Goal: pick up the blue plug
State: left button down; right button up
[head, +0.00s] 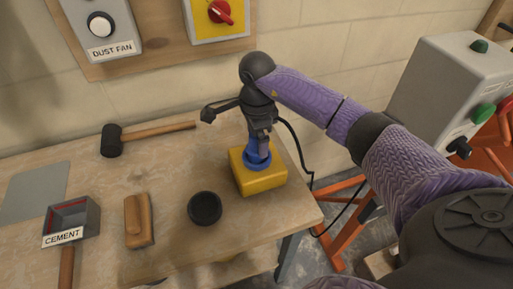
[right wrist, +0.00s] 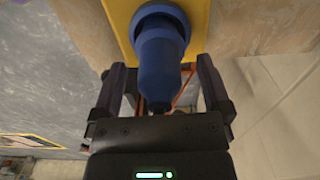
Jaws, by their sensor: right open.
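The blue plug (head: 257,159) stands upright in the top of a yellow box (head: 262,180) near the right end of the table. In the right wrist view the plug (right wrist: 160,62) points toward my palm, with the yellow box (right wrist: 121,14) behind it. My right gripper (head: 262,132) is above the plug in the head view and hides its upper part. In the right wrist view my open fingers (right wrist: 160,68) are on either side of the plug, with a gap visible on each side. My left gripper is out of view.
A black round cup (head: 205,208), a wooden float (head: 138,220), a black mallet (head: 145,136) and a cement tray (head: 72,217) lie to the left. A black cable (head: 301,160) hangs at the right. A grey control box (head: 445,90) stands further right.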

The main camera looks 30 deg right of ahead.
jog(key=shift+c, duration=0.4)
jog(key=shift+r, duration=0.1)
grip_shut()
